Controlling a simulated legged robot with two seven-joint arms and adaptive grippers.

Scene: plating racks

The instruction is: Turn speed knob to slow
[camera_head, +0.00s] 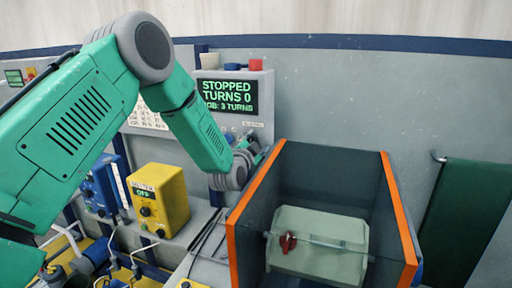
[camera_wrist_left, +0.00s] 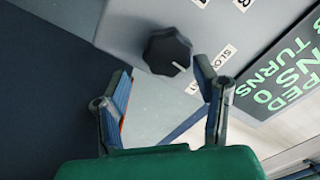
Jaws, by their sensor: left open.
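The speed knob (camera_wrist_left: 167,52), black and many-sided with a white pointer mark, is on the grey panel in the left wrist view. Its mark points to the lower right; a partly hidden label reading "SLO…" (camera_wrist_left: 204,68) is beside it. My left gripper (camera_wrist_left: 168,84) is open, its two fingers spread just below the knob in the picture, with nothing between them. In the head view my left gripper (camera_head: 258,155) is at the lower part of the control panel (camera_head: 258,125), and the knob is hidden there. My right gripper is not in view.
The panel display (camera_head: 229,95) reads STOPPED, TURNS 0, JOB: 3 TURNS. An open orange-edged enclosure (camera_head: 233,245) stands close right of the gripper, holding a pale box with a red part (camera_head: 288,243). A yellow unit (camera_head: 172,185) stands to the left.

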